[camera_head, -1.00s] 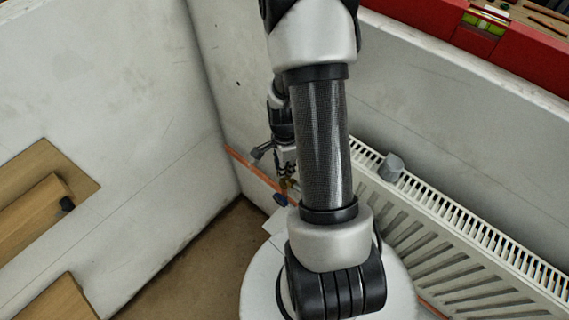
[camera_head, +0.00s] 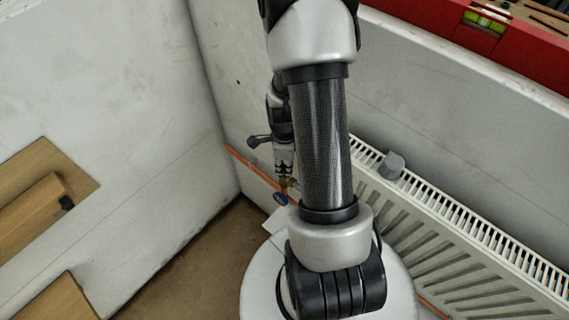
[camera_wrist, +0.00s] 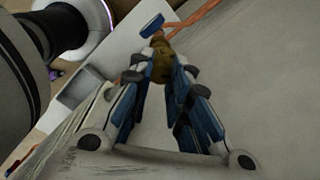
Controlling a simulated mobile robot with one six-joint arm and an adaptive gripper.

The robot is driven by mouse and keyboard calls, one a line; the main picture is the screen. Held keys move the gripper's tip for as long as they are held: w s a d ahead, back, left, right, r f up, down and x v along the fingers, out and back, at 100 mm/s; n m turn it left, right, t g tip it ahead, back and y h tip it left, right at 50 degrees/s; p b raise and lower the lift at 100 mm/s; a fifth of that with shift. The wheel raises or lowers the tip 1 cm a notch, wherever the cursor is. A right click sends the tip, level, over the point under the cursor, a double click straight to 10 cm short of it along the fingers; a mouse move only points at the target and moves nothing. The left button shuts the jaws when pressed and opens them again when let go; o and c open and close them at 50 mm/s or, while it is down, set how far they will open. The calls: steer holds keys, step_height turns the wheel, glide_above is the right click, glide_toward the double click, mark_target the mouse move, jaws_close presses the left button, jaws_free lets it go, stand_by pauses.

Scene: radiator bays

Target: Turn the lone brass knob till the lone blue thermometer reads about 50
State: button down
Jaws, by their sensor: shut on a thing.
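The brass knob (camera_wrist: 161,60) is between the fingertips of my gripper (camera_wrist: 160,78) in the wrist view, and the gripper is shut on it. In the head view the brass part (camera_head: 291,183) shows just below my gripper (camera_head: 284,172), partly hidden by my forearm. The blue thermometer (camera_wrist: 152,25) is just beyond the knob in the wrist view, seen nearly edge-on. In the head view it is a small blue disc (camera_head: 280,199) below the knob. Its reading cannot be made out in either view.
An orange pipe (camera_head: 240,161) runs along the wall to the knob, near the room's corner. Wooden boards (camera_head: 40,185) are at the left.

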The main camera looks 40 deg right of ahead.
steer(key=c, duration=1.5)
jaws_free()
steer(key=shift+o, duration=0.2)
step_height(320, 180, up, 12)
steer(key=shift+s, duration=0.1)
steer(key=shift+a, duration=0.1)
